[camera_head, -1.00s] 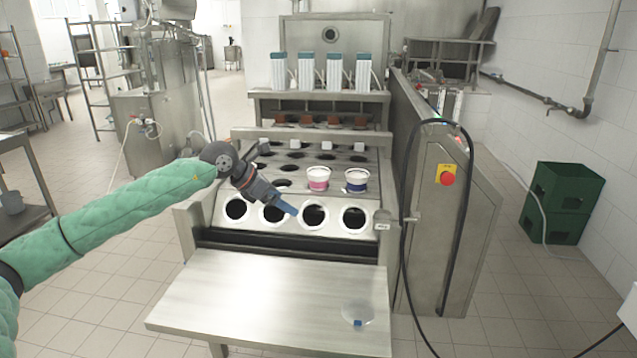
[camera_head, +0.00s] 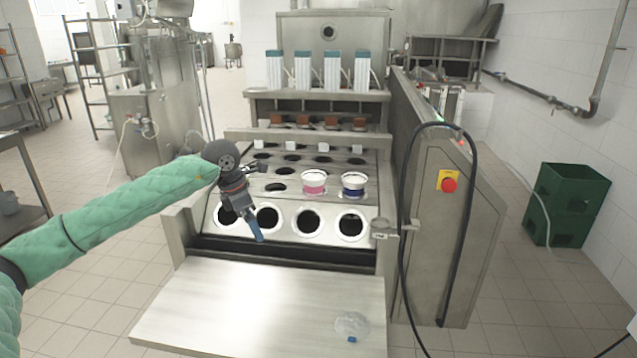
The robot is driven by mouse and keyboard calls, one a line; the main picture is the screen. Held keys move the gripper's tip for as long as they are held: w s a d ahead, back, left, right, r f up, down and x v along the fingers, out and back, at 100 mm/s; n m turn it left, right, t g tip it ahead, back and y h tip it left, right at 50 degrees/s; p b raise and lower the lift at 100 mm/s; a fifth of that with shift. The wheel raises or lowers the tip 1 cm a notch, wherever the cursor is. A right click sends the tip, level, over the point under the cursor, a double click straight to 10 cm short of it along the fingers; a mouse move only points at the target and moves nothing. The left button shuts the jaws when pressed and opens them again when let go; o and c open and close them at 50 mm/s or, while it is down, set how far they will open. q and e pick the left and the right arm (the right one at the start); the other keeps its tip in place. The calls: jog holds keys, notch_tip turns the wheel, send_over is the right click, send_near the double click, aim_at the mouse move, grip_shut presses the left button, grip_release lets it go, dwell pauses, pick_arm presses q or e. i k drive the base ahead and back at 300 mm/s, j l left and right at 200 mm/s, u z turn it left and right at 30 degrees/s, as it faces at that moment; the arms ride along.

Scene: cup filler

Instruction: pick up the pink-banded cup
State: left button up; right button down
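The pink-banded cup (camera_head: 314,190) is white with a pink band and sits upright in a hole of the machine's plate. Beside it on the right is a blue-banded cup (camera_head: 353,192). My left gripper (camera_head: 257,237) points down over the front row of holes, to the left of the pink-banded cup and nearer to me. It is apart from both cups and no object shows in it. Its blue fingertips overlap in this view, so I cannot tell whether they are open. My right gripper is not in view.
The plate's front row has several empty holes (camera_head: 308,222). A metal shelf (camera_head: 230,305) juts out in front, bare except for a clear round object (camera_head: 350,324) with a blue spot. A cabinet (camera_head: 450,235) with a hanging black hose bounds the right side.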

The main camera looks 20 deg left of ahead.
aim_at(313, 180)
jog(key=i, duration=1.3)
